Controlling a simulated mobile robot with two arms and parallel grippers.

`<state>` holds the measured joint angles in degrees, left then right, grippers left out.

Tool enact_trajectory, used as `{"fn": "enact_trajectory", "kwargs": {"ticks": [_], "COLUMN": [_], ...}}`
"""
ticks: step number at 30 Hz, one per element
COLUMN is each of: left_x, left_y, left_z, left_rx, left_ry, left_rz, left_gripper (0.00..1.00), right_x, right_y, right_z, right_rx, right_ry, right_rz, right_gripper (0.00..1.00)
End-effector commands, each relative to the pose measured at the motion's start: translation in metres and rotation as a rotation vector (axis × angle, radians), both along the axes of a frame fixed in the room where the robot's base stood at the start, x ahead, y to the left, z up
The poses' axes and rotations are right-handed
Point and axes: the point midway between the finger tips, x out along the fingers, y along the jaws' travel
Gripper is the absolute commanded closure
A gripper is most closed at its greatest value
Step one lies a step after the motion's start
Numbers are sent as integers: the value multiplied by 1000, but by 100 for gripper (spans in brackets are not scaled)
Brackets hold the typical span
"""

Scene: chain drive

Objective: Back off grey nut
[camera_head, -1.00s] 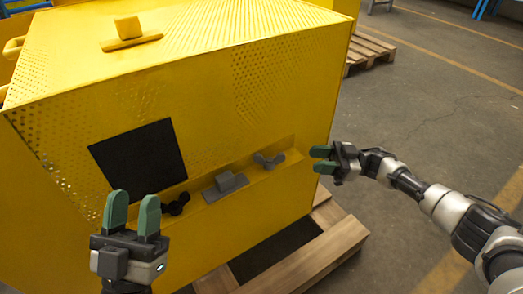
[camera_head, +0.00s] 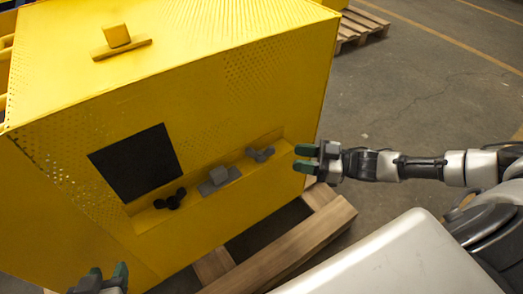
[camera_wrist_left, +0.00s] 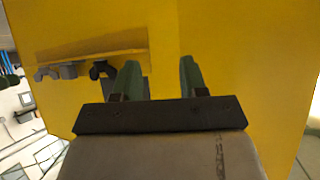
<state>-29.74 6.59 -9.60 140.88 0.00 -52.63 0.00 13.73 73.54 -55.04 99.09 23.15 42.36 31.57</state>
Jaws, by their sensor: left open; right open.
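The grey nut (camera_head: 261,154), with wing-like lobes, sits at the right end of the recessed ledge in the yellow housing's front. It also shows small at the far left of the ledge in the left wrist view (camera_wrist_left: 42,74). A black lobed knob (camera_head: 170,199) sits at the ledge's left end. My right gripper (camera_head: 305,158) is open and empty, right of the grey nut and apart from it. My left gripper (camera_head: 107,273) is open and empty at the bottom left, partly cut off by the frame; its fingers also show in the left wrist view (camera_wrist_left: 159,72).
A grey block on a plate (camera_head: 218,178) sits on the ledge between nut and knob. The yellow housing (camera_head: 230,225) has a black panel (camera_head: 136,163) and a yellow block on top (camera_head: 117,36). It stands on a wooden pallet (camera_head: 285,246).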

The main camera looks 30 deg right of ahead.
Motion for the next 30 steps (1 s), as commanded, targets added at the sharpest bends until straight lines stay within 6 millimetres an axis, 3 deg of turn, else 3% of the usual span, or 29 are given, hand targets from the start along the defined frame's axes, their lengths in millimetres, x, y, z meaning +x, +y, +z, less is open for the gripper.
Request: {"fn": "enact_trajectory", "kwargs": {"ticks": [6, 13, 26, 30], "left_x": [16, 25, 28, 28], "left_y": [-8, -14, -16, -16], "left_z": [16, 35, 43, 43], "left_rx": [-40, -77, -90, -90], "left_ry": [-171, -321, -375, -375], "left_rz": [-13, -22, -25, -25], "left_gripper": [57, 57, 57, 57], "right_x": [26, 47, 54, 54], "right_y": [36, 64, 73, 73], "right_z": [-1, 0, 0, 0], "right_rx": [6, 5, 2, 2], "right_ry": [-6, -4, -1, 0], "right_rz": [4, 3, 2, 2], "right_gripper": [58, 58, 58, 76]}}
